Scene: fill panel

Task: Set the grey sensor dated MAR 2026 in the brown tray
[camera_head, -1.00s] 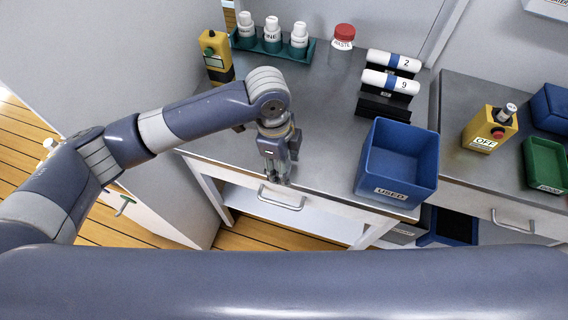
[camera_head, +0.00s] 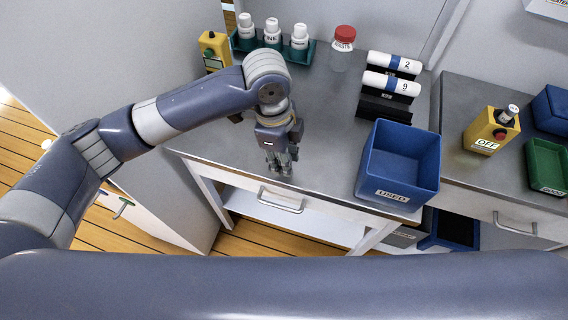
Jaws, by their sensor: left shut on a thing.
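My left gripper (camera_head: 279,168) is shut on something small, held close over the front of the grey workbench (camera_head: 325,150). The fingers and wrist hide most of the held thing, so I cannot tell its colour or any date on it. I cannot make out a grey sensor or a brown tray anywhere in this view. My right gripper is not in view.
A blue bin marked USED (camera_head: 398,165) stands to the right of the gripper. Behind are a black rack with white cylinders (camera_head: 390,84), a red-capped jar (camera_head: 343,48) and a green bottle rack (camera_head: 272,48). A drawer handle (camera_head: 281,203) juts out below the bench edge.

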